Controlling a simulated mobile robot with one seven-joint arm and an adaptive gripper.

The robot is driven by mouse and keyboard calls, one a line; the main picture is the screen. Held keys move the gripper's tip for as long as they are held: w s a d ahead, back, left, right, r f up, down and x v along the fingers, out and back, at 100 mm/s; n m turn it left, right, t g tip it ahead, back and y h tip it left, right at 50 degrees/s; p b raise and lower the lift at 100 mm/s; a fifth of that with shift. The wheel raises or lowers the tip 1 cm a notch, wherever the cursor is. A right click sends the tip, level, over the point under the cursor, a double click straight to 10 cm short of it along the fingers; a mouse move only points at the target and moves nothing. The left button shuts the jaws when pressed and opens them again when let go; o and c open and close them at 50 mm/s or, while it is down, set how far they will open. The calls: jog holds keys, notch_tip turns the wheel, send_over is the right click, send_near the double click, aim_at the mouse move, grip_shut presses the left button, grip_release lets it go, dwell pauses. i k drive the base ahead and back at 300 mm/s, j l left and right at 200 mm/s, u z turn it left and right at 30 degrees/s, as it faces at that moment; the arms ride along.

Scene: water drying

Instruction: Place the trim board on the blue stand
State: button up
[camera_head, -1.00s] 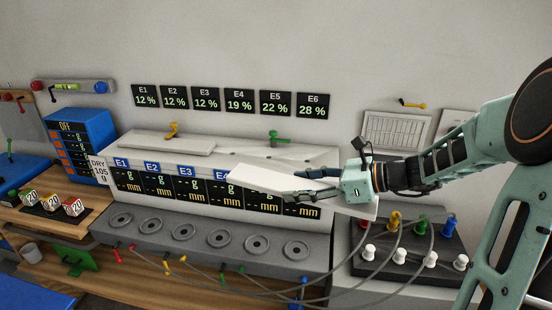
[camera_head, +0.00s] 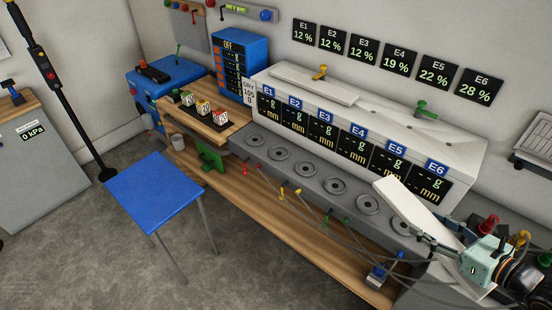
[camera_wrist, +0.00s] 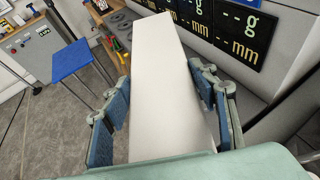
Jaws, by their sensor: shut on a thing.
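The trim board is a long white flat board (camera_head: 404,203), held by my gripper (camera_head: 442,245) at the lower right of the head view. It slants up-left, above the dial row near the E6 end. In the wrist view, the board (camera_wrist: 165,60) lies lengthwise between the two blue-padded fingers of my gripper (camera_wrist: 165,100), which are shut on it. The blue stand (camera_head: 155,190) has a flat, empty square blue top on thin grey legs. It stands on the floor at the left, well apart from the board, and shows at the upper left of the wrist view (camera_wrist: 71,60).
A wooden bench (camera_head: 285,232) with a grey dial row (camera_head: 308,172) and a white display housing (camera_head: 440,145) runs between stand and gripper. Cables hang along its front. A black pole (camera_head: 65,110) rises beside the stand. Floor in front of the stand is clear.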

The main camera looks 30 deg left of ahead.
aim_at(150, 194)
jog(key=k+j, duration=0.15)
jog(key=j, duration=0.8)
jog(key=k+j+u, duration=0.1)
jog(key=j, duration=0.85)
jog(key=k+j, duration=0.15)
jog(key=j, duration=0.85)
jog(key=k+j+u, duration=0.1)
jog(key=j, duration=1.8)
jog(key=k, duration=0.05)
